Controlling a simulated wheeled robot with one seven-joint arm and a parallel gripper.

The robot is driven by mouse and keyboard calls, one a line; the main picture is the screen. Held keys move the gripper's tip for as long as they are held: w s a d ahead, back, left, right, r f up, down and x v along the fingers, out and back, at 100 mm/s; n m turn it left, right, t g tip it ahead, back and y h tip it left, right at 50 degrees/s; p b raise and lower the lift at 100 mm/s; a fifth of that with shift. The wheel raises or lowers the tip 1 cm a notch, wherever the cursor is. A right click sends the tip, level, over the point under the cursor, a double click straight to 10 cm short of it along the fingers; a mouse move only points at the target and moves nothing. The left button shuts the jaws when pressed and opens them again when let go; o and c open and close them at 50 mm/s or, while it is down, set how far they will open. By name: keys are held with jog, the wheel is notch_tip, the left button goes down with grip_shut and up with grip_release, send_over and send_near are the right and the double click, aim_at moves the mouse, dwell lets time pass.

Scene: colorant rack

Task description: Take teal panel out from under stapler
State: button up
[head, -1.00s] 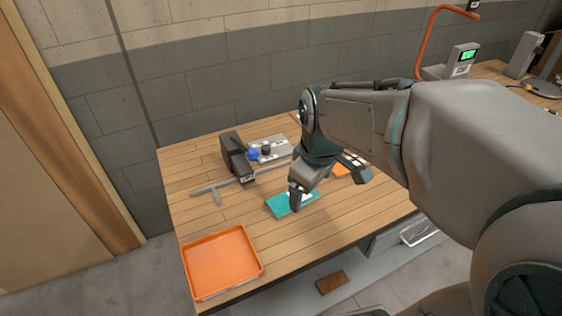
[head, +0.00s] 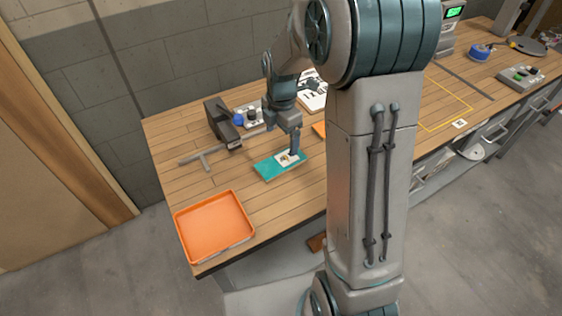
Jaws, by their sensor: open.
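The teal panel (head: 268,169) lies flat on the wooden table with a white label (head: 286,158) on its right part. My gripper (head: 294,150) points down at the panel's back right end, very close to it. Whether it touches the panel I cannot tell. I cannot make out a stapler on top of the panel; the gripper hides part of that end. A dark upright device (head: 221,122) stands behind and left of the panel, apart from it; I cannot tell whether it is the stapler.
An orange tray (head: 250,226) stands at the table's front left corner. A grey T-shaped bar (head: 200,158) lies left of the panel. A blue knob (head: 238,119) is behind it. An orange piece (head: 319,128) is partly hidden by my arm.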

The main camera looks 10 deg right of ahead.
send_over(281, 161)
jog(key=f, duration=0.5)
jog(key=shift+s, duration=0.25)
jog(key=shift+w+f+p, duration=0.15)
jog(key=shift+f+p, duration=0.3)
jog(key=shift+f, duration=0.9)
jog(key=shift+w+f+p, duration=0.15)
jog(key=shift+f+p, duration=0.3)
jog(key=shift+f, duration=0.85)
jog(key=c, duration=1.2)
jog(key=shift+r, duration=0.2)
